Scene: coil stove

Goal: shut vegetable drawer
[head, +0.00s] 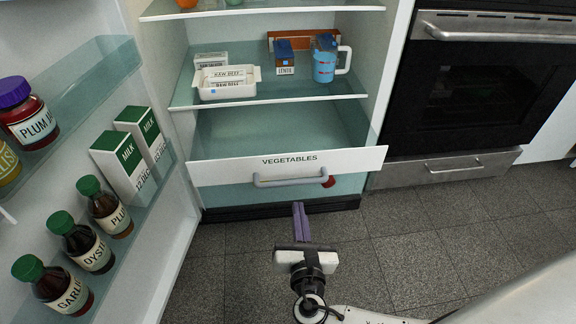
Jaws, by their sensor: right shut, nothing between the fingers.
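The vegetable drawer (223,172) is at the bottom of the open fridge. It has a white front labelled VEGETABLES and a grey bar handle. Its front stands out from the fridge, and the drawer looks partly pulled out. A round red thing shows at the right end of the handle, low behind the front. My right gripper (299,207) is shut and empty, its purple fingers pointing toward the drawer. In the picture its tips are just below the handle, apart from it. My left gripper is not in view.
The open fridge door (165,250) at left holds bottles and milk cartons. A shelf (190,103) above the drawer holds a white tray, boxes and a blue jug. An oven (490,80) stands at right. The tiled floor before the fridge is clear around my right arm.

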